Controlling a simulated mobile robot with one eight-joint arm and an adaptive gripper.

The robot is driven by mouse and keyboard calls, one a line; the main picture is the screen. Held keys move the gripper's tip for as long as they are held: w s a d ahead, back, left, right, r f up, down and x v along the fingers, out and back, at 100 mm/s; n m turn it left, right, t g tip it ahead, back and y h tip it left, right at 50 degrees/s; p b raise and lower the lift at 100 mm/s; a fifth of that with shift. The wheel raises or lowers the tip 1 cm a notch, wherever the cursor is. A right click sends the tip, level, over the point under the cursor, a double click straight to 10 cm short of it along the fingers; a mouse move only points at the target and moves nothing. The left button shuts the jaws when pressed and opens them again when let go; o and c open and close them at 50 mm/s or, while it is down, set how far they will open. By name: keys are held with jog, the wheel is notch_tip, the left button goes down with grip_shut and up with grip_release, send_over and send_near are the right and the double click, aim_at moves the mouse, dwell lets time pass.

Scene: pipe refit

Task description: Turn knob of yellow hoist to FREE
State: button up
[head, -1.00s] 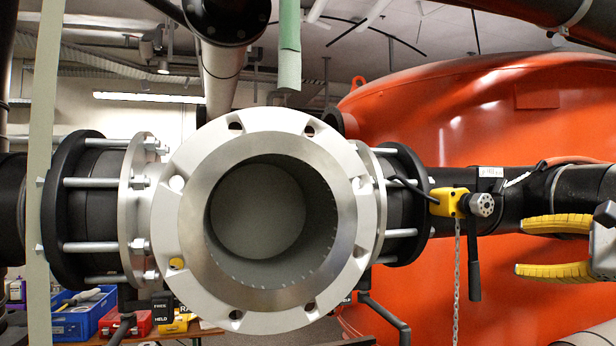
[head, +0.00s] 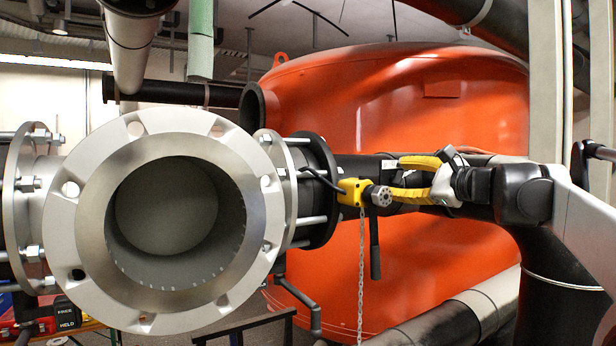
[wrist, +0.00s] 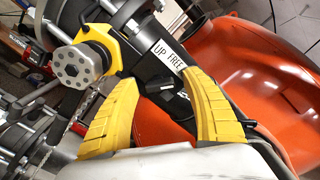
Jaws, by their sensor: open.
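The yellow hoist (head: 352,191) hangs beside the black flange, right of the big open pipe in the head view. Its round grey knob (head: 381,196) has several holes in its face. A dark lever (head: 375,248) and a chain (head: 361,270) hang below. My gripper (head: 398,178) is open, its yellow fingers right of the knob and pointing left toward it. I cannot tell whether the lower finger touches the hoist. In the wrist view the knob (wrist: 76,66) is at upper left, outside the open fingers (wrist: 160,95). A label (wrist: 170,56) reading "UP FREE" shows behind them.
The large flanged pipe (head: 90,195) fills the left of the head view. A red-orange tank (head: 440,275) stands behind the hoist. A black horizontal pipe (head: 350,168) runs behind the knob. Free space lies below the hoist, around the chain.

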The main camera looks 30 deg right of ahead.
jog(key=shift+w, duration=0.1)
jog(key=c, duration=1.2)
jog(key=shift+n, duration=0.4)
jog(key=shift+r+n+p, duration=0.1)
jog(key=shift+n+p, duration=0.3)
jog(key=shift+n, duration=0.8)
jog(key=shift+a+n, duration=0.1)
jog(key=shift+n, duration=1.7)
jog(key=o, duration=1.2)
